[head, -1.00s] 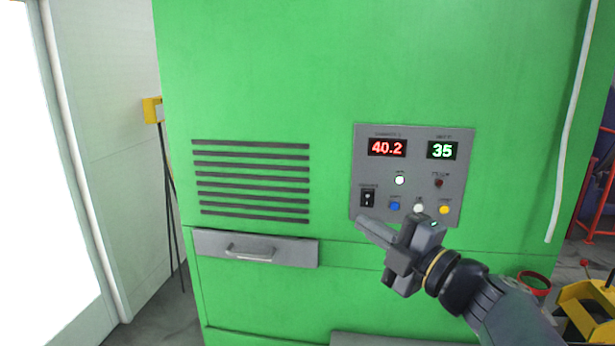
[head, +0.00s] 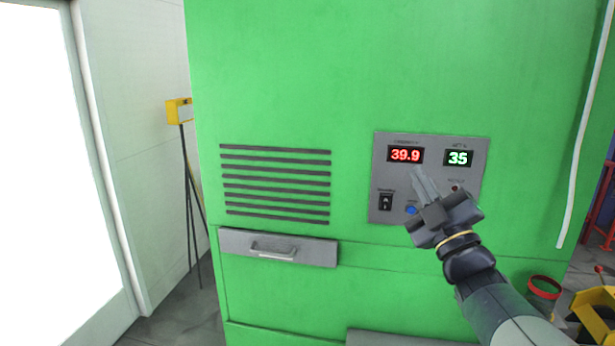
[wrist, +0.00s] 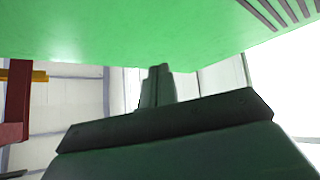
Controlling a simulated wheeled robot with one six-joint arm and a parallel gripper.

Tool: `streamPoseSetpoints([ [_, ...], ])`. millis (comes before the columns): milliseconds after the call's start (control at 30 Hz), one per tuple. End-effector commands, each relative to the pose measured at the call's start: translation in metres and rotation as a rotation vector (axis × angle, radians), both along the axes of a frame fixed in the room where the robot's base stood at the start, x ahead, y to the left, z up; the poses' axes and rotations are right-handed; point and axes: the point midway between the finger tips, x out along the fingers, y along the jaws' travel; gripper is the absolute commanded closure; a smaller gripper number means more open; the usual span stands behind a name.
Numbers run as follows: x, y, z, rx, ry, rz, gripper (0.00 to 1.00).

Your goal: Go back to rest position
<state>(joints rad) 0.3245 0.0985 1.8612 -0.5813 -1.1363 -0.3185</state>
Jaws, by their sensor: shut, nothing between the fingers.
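My gripper (head: 424,184) is in front of the grey control panel (head: 379,165) in the head view. Its fingers are shut with nothing between them and point up and to the left. It covers the panel's lower right part, hiding some of the buttons. The panel has a red display (head: 405,155) reading 39.9, a green display (head: 458,158) reading 35, a black rocker switch (head: 385,202) and a blue button (head: 411,210). In the wrist view the shut fingers (wrist: 158,72) show below a green surface.
The green cabinet (head: 290,90) fills the middle, with a slotted vent (head: 275,184) and a grey handled drawer (head: 278,248). A yellow box on a stand (head: 179,111) is at left. A red ring-shaped object (head: 545,285) and yellow equipment (head: 597,308) are at lower right.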

Motion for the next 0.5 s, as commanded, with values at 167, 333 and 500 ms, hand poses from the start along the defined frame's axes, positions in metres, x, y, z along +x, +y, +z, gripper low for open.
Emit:
streamPoseSetpoints([
  [167, 0.006, -0.016, 0.005, 0.065, -0.019, -0.041, 1.00],
  [333, 0.009, -0.024, 0.007, 0.095, -0.029, -0.062, 1.00],
  [500, 0.009, -0.025, 0.007, 0.099, -0.032, -0.065, 1.00],
])
